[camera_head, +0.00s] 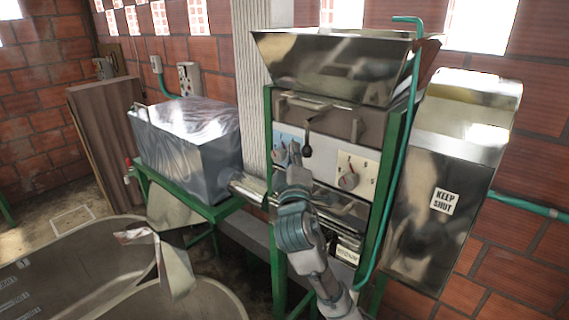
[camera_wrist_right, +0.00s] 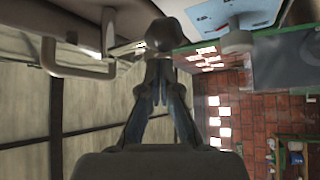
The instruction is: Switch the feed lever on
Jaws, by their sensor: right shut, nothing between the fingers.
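The feed machine (camera_head: 318,110) stands in a green frame below a steel hopper. A short lever with a dark round knob (camera_head: 307,150) hangs on its front, with the knob at the lower end. In the wrist view the dark knob (camera_wrist_right: 163,34) is right beyond my fingertips; I cannot tell whether they touch. My right gripper (camera_head: 294,158) is raised in front of the panel, just left of and below the knob. In the wrist view its fingers (camera_wrist_right: 158,82) are together and empty. My left gripper is not in view.
A red-marked dial (camera_head: 348,180) is right of the gripper. A bar handle (camera_wrist_right: 80,68) projects near the knob in the wrist view. A steel chute marked KEEP SHUT (camera_head: 445,200) is at right. A covered box (camera_head: 190,140) and a large tub (camera_head: 75,255) are at left.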

